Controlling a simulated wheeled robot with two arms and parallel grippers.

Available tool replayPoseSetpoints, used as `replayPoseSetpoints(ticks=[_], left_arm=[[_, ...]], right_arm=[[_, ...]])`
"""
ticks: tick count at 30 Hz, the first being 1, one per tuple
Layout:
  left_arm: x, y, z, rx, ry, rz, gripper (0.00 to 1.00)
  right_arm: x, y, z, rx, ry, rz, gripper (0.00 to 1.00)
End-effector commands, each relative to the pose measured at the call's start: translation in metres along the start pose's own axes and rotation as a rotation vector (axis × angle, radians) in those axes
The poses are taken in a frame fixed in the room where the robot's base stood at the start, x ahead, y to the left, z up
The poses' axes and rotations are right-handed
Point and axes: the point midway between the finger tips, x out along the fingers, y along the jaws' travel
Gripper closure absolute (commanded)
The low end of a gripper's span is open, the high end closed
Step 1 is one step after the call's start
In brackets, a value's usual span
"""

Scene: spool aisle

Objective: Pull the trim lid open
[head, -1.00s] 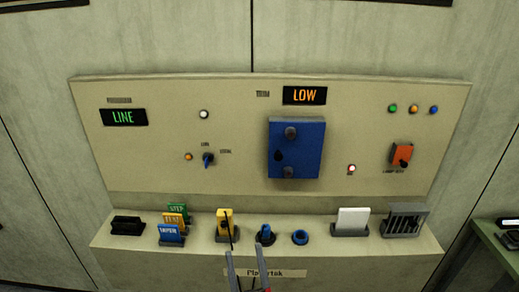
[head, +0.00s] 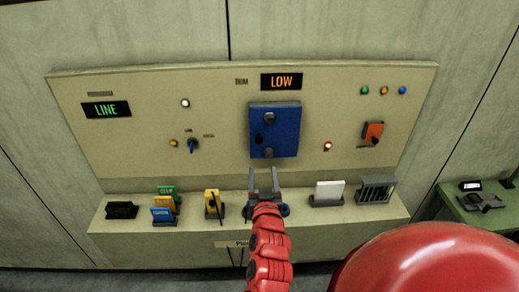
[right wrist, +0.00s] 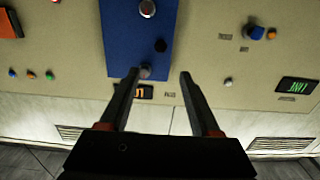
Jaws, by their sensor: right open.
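The trim lid is a blue plate (head: 285,132) on the sloped panel, below the orange LOW display (head: 281,81). It appears closed flat on the panel. It has a grey knob (head: 269,118) near its top, a dark spot at its left, and another grey knob (head: 268,153) at its lower edge. My right gripper (head: 263,174) is open and empty just below the lid, pointing up at it. My left gripper is out of view.
The ledge (head: 105,228) below the panel holds colored cards (head: 164,203), a yellow block (head: 212,203), a white card (head: 329,191) and a slotted grey rack (head: 376,189). An orange switch (head: 373,131) is right of the lid. A green table (head: 480,215) stands at far right.

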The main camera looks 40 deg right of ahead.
Motion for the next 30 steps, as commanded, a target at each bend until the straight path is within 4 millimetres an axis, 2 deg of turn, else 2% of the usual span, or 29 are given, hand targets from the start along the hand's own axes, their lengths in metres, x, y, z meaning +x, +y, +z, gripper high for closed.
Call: replayPoseSetpoints(ticks=[1,6,16,20,21,30], left_arm=[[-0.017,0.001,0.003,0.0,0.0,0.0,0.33],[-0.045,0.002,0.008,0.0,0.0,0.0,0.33],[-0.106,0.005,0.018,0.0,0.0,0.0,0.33],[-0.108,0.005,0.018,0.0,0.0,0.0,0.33],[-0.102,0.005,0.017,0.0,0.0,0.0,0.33],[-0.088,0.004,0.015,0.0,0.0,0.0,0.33]], right_arm=[[0.009,0.0,0.007,0.005,0.005,0.002,0.36],[0.031,-0.001,0.008,0.003,0.007,0.0,0.36],[0.056,0.0,0.007,0.006,0.008,-0.001,0.36],[0.085,0.001,0.002,-0.001,0.004,0.002,0.36],[0.092,0.0,-0.003,-0.002,0.001,0.001,0.36],[0.131,0.0,-0.003,-0.002,0.0,-0.001,0.36]])
